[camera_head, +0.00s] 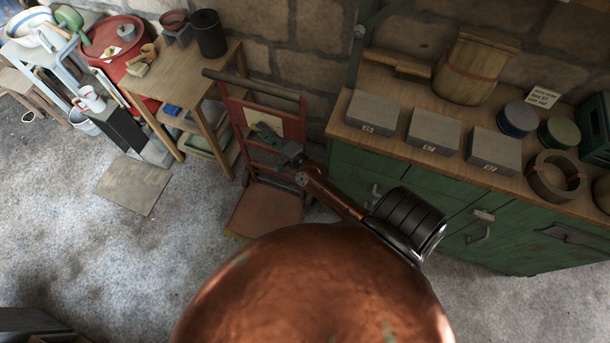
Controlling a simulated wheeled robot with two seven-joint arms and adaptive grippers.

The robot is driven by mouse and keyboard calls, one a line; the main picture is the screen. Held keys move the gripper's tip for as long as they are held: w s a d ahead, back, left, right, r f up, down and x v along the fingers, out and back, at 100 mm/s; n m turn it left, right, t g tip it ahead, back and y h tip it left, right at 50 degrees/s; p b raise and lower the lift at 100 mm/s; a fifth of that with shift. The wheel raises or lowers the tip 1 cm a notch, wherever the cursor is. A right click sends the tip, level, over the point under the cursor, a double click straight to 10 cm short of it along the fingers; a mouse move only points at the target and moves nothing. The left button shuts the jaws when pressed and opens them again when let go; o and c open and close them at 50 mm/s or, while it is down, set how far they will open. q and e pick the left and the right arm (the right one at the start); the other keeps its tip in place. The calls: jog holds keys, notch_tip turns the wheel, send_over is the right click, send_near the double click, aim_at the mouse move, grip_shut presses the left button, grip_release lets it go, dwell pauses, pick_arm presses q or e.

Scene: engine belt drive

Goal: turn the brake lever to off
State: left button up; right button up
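My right arm reaches up and left from the lower middle of the head view. Its grey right gripper (275,138) is small and appears in front of the upper part of a red hand truck (266,207). I cannot tell whether its fingers are open or shut, or whether they touch anything. My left gripper is not in view. I cannot make out a brake lever, an off mark or the engine belt drive in this view. My copper body hides the lower middle.
A wooden table (190,82) and a red round tub (107,40) stand at upper left. The left floor is mostly clear around a flat plate (133,185).

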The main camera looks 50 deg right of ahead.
jog(key=s, duration=0.6)
jog(key=s+f+n+g+p, duration=0.2)
jog(key=s+f+n+g, duration=0.2)
jog(key=s+f, duration=0.4)
jog(key=s+f+n+g+p, duration=0.3)
jog(key=s+f, duration=0.5)
jog(key=f, duration=1)
jog(key=shift+s+a+f+n+g+p, duration=0.2)
jog(key=shift+f+n+g+p, duration=0.25)
jog(key=shift+n, duration=0.65)
jog(key=shift+r, duration=0.1)
